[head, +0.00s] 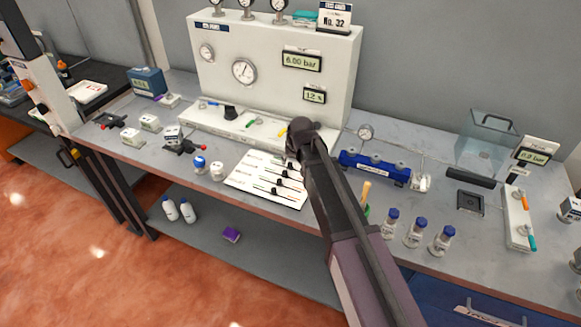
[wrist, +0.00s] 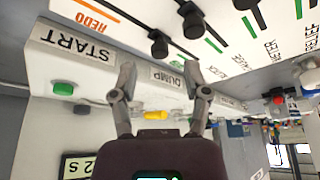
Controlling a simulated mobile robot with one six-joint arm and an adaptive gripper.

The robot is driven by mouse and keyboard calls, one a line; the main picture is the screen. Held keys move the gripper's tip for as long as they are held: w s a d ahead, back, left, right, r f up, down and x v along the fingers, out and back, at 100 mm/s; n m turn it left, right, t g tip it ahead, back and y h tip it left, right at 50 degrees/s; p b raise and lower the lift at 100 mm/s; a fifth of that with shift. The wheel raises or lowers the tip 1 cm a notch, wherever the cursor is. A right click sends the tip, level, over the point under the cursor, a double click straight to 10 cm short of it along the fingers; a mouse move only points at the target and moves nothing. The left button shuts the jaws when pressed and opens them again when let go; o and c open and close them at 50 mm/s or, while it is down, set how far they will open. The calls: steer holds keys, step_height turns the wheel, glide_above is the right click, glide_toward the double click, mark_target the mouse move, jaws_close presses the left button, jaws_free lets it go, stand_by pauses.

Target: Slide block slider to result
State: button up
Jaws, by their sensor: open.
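The white slider panel (head: 245,180) lies on the bench in the head view, with several black slider knobs on slots. In the wrist view, which looks upside down, black knobs (wrist: 157,42) and (wrist: 193,22) stand beyond my fingertips, near orange and green slot marks. I cannot tell which knob is the block slider; its label and the result mark are not readable. My gripper (wrist: 159,80) is open and empty, its fingers spread beside the DUMP label and apart from the knobs. In the head view my arm hides the gripper and the panel's right end.
Behind the panel is a white console strip (head: 215,124) with levers; the wrist view shows its START label (wrist: 75,42) and green button (wrist: 63,88). The tall gauge cabinet (head: 270,85) rises behind. A blue manifold (head: 375,168) and blue-capped bottles (head: 414,233) stand right of my arm.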

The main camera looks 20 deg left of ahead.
mark_target(290, 166)
steer(key=shift+b+x, duration=0.95)
steer(key=shift+x, duration=0.35)
jaws_close()
